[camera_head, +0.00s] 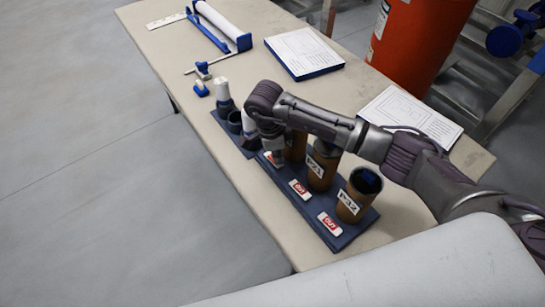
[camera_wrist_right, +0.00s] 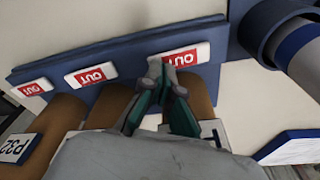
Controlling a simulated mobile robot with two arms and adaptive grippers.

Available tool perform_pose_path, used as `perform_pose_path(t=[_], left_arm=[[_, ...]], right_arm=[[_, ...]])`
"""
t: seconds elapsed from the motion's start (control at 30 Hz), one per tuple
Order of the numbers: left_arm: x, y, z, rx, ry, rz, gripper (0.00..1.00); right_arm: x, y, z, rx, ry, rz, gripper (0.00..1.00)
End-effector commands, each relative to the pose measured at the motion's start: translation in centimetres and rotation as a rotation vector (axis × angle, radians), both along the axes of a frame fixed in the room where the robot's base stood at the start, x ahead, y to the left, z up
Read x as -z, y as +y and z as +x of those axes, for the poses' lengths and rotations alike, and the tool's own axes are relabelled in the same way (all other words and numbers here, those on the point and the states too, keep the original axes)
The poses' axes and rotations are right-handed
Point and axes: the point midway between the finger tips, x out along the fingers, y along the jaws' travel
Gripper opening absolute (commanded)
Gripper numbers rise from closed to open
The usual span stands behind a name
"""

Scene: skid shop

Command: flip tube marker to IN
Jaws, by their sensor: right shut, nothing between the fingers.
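A dark blue rack (camera_head: 338,240) on the table holds brown tubes, two of them labelled like P-31 (camera_head: 318,170) and P-32 (camera_head: 352,200). White markers with red OUT faces lie along its front edge: one before P-32 (camera_head: 329,223), one before P-31 (camera_head: 299,189). In the right wrist view three markers read OUT, at left (camera_wrist_right: 34,87), middle (camera_wrist_right: 91,75) and right (camera_wrist_right: 186,56). My right gripper (camera_wrist_right: 166,72) is shut and empty, its fingertips at the lower edge of the right marker; contact is unclear. My arm hides the tube behind it. My left gripper is out of view.
Dark holders with white-topped items (camera_head: 222,91) stand left of my gripper. A red cylinder (camera_head: 408,45) stands behind the table.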

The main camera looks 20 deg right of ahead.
Motion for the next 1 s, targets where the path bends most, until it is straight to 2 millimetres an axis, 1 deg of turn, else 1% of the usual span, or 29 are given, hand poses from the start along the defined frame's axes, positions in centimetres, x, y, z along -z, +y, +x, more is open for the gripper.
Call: perform_pose_path(t=[0.83, 1.0], left_arm=[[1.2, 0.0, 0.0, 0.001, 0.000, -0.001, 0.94], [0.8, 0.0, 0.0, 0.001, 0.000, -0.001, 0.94]], right_arm=[[1.4, 0.0, 0.0, 0.001, 0.000, 0.000, 0.00], [0.9, 0.0, 0.0, 0.001, -0.001, 0.000, 0.00]])
